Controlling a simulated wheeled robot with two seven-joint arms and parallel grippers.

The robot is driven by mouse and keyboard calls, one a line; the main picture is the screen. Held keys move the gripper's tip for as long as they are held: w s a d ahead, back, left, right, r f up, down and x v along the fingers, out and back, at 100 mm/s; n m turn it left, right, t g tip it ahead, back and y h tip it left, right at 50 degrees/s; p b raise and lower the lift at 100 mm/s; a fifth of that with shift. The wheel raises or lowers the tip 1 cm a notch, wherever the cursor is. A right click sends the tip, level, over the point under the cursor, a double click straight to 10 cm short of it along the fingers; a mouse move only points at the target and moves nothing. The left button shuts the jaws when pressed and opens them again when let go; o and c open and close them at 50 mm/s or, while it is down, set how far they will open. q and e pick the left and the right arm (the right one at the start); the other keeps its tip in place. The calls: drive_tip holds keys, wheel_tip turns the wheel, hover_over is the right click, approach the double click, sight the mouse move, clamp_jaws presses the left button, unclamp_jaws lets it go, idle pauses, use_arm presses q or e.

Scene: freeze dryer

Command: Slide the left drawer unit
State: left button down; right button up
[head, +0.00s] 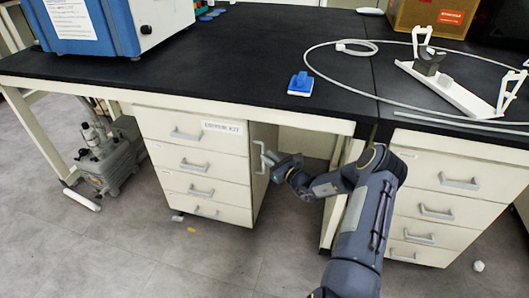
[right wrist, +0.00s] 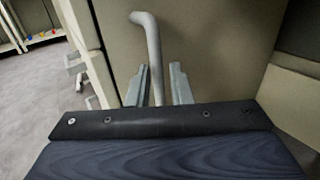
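The left drawer unit (head: 198,132) is a cream cabinet with a stack of grey-handled drawers, under the black bench; its drawers look shut. A light grey bar handle (head: 263,158) sticks out from its right side panel. My right gripper (head: 270,160) is at this side handle. In the right wrist view the handle (right wrist: 148,40) rises between the two grey fingertips (right wrist: 160,85). The fingers stand apart with a small gap to the right of the bar, so they do not look closed on it. My left gripper is not in view.
A second drawer unit (head: 450,190) stands at the right. A knee space lies right of the left unit, partly filled by my right arm. A grey pump (head: 108,155) sits on the floor left of it. Small bits (head: 191,229) lie on the floor in front.

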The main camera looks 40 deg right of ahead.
drive_tip(key=s, duration=0.4)
drive_tip(key=shift+s+d+p, duration=0.15)
drive_tip(key=shift+d+p, duration=0.15)
drive_tip(key=shift+p, duration=0.05)
